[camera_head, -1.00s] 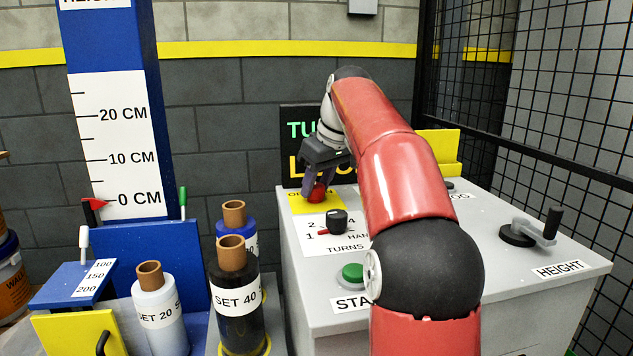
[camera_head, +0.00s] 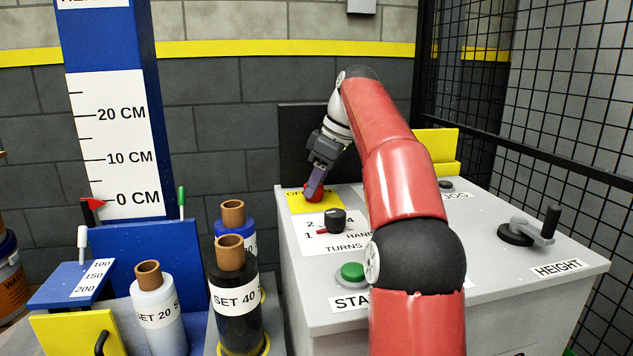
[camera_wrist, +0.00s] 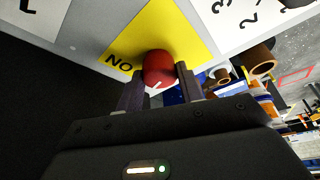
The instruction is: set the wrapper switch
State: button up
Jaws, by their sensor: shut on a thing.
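The wrapper switch is a red knob (camera_head: 313,195) on a yellow plate (camera_head: 326,204) at the back left of the grey console. In the wrist view the red knob (camera_wrist: 158,66) sits between my two fingers, with a white mark on its near side. The word ON shows upside down on the yellow plate (camera_wrist: 185,40) beside it. My gripper (camera_head: 316,188) is shut on the red knob, reaching down from above at a tilt. Much of the plate's lettering is hidden by my fingers in the head view.
A black turns selector (camera_head: 336,219), a green start button (camera_head: 352,272) and a height crank (camera_head: 530,232) stand on the console. The dark display panel (camera_head: 300,140) behind shows no text. Film rolls (camera_head: 233,290) stand at left; a mesh fence (camera_head: 480,100) is at right.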

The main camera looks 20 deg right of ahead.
jog(key=o, duration=1)
jog(key=shift+s+d+r, duration=0.1)
jog(key=shift+d+r, duration=0.1)
jog(key=shift+r, duration=0.4)
jog(key=s+d, duration=0.4)
jog(key=s+d+b, duration=0.1)
jog(key=s+d, duration=0.3)
jog(key=d, duration=0.1)
